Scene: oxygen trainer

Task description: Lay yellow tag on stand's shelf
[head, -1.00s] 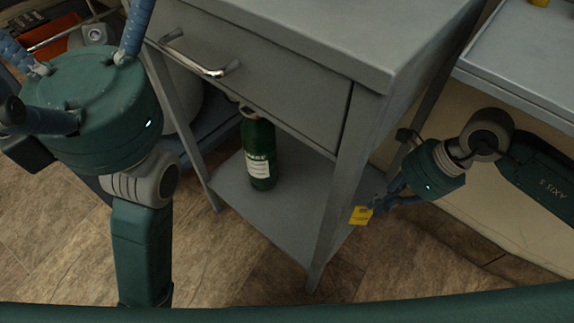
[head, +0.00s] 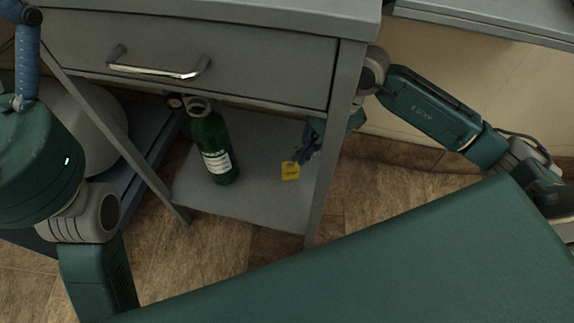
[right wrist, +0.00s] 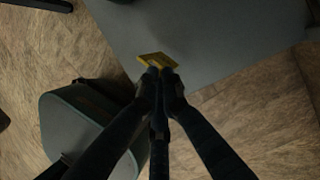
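The yellow tag (head: 290,171) hangs at the fingertips of my right gripper (head: 299,157), which is shut on it, above the right part of the stand's grey lower shelf (head: 252,205). In the right wrist view the right gripper (right wrist: 160,76) pinches the tag (right wrist: 152,59), with the shelf (right wrist: 220,45) beneath. I cannot tell whether the tag touches the shelf. The stand (head: 240,62) has a drawer above the shelf, and its right front leg stands beside my gripper. My left gripper (head: 27,60) shows only partly at the left edge; its fingertips are out of frame.
A green bottle (head: 210,145) with a white label stands on the shelf's left half. The drawer underside and the right front leg (head: 335,135) bound the space around my right gripper. The middle of the shelf is clear. A grey counter (head: 480,20) is at the upper right.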

